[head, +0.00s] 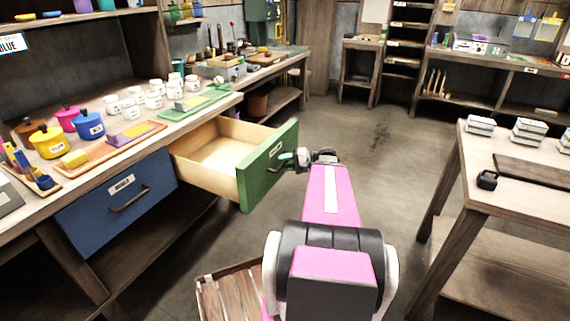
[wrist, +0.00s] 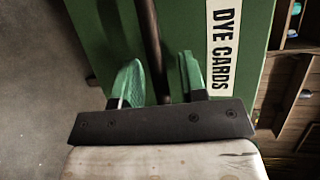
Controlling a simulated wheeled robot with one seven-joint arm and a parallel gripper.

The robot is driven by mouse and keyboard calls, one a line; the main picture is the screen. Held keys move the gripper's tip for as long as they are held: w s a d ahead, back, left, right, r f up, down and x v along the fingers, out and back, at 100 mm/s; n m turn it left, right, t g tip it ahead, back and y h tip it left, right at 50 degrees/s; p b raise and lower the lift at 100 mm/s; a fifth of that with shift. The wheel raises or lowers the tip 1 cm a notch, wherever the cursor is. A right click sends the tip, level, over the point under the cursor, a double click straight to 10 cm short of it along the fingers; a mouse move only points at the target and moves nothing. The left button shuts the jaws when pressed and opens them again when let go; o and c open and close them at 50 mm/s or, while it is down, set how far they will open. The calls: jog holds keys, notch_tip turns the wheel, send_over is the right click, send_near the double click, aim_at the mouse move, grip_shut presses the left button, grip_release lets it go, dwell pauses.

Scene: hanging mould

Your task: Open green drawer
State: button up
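The green drawer (head: 267,165) is pulled well out from under the left workbench, and its pale wooden inside looks empty. Its front also fills much of the wrist view (wrist: 225,15), with a label reading "DYE CARDS". The dark bar handle (wrist: 149,35) runs between the two green fingers of my gripper (wrist: 161,75). The fingers stand apart, one on each side of the bar, with visible gaps to it. In the head view my gripper (head: 290,157) is at the drawer front, and the handle there is partly hidden by it.
A closed blue drawer (head: 118,202) sits left of the green one. A wooden crate (head: 228,292) lies on the floor. A table (head: 480,185) stands at right. The floor between is clear.

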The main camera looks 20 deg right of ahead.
jog(key=v, duration=1)
jog(key=shift+s+d, duration=0.15)
jog(key=shift+d, duration=0.15)
